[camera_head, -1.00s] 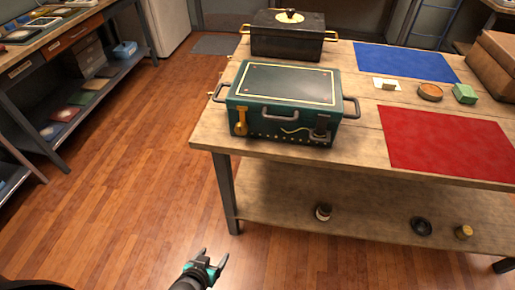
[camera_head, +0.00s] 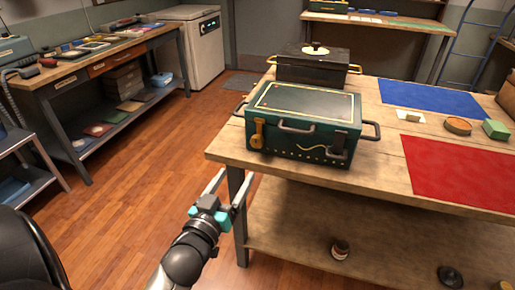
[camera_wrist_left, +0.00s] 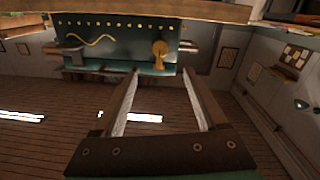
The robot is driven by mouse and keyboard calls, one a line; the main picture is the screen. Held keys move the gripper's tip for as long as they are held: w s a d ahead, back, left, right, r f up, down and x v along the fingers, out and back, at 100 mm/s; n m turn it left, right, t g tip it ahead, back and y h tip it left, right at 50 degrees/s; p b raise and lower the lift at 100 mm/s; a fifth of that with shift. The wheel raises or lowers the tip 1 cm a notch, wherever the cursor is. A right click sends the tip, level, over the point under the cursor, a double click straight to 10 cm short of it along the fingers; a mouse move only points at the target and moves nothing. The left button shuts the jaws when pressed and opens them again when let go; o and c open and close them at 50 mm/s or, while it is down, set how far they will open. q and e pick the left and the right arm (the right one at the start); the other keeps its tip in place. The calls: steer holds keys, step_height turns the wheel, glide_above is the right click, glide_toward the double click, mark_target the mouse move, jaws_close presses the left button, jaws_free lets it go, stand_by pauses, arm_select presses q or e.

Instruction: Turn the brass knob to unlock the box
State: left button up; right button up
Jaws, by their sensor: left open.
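A dark green box (camera_head: 306,110) with gold trim and grey handles stands closed on the wooden table. The brass knob (camera_head: 258,134) is on the left of its front face, with a long tab hanging down. In the left wrist view the picture is upside down and the brass knob (camera_wrist_left: 159,54) shows beyond the fingers. My left gripper (camera_head: 231,178) is open and empty, in front of and below the table's left front corner, apart from the box. My right gripper is not in view.
The wooden table (camera_head: 225,148) has its front edge between my left gripper and the box. A black pot (camera_head: 312,66) stands behind the box. A red mat (camera_head: 462,169) and a blue mat (camera_head: 430,97) lie to the right. The floor at left is clear.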

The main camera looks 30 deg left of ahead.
mark_target(256, 143)
arm_select(q)
steer(key=b+x, duration=0.2)
steer(key=x, duration=0.9)
steer(key=shift+w, duration=0.35)
steer(key=shift+b+x, duration=0.35)
steer(key=shift+x, duration=0.7)
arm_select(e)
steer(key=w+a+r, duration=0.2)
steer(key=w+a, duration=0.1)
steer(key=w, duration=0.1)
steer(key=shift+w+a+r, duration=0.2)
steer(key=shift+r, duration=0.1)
arm_select(q)
jaws_close()
